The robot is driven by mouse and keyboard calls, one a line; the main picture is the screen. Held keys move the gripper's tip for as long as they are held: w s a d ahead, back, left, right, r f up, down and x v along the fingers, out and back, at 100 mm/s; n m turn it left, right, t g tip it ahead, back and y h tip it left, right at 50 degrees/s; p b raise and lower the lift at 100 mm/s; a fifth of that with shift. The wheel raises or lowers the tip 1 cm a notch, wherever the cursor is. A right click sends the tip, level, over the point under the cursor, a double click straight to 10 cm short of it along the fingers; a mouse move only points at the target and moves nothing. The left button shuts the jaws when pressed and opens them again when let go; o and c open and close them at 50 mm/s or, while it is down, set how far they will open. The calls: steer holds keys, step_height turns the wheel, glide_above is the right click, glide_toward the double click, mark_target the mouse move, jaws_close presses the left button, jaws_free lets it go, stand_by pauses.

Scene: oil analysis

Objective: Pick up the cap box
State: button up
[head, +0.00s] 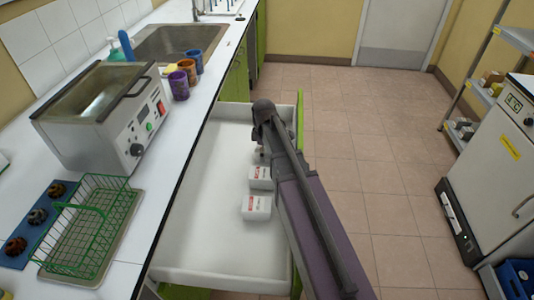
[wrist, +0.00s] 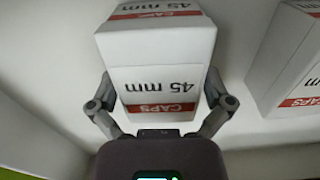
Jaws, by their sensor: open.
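A white cap box (wrist: 160,88) with a red band and upside-down "CAPS 45 mm" lettering fills the middle of the wrist view. My gripper (wrist: 161,82) is open, with one finger at each side of this box; I cannot tell whether the fingers touch it. A second, similar cap box (wrist: 285,60) stands to the right, apart from the gripper. In the head view, two white boxes with red marks, one farther (head: 260,178) and one nearer (head: 256,207), sit in the open white drawer (head: 205,215). My arm hides part of the drawer, and the fingers are barely visible there.
The drawer walls surround the boxes, and its left part is empty. The counter (head: 160,180) runs along the left with a bath device (head: 110,115), colored cups (head: 187,75) and a green wire basket (head: 90,225). Open tiled floor (head: 370,160) lies to the right.

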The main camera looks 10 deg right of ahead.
steer(key=shift+c, duration=0.2)
steer(key=c, duration=0.9)
steer(key=shift+r, duration=0.1)
step_height(320, 180, up, 10)
steer(key=p, duration=1)
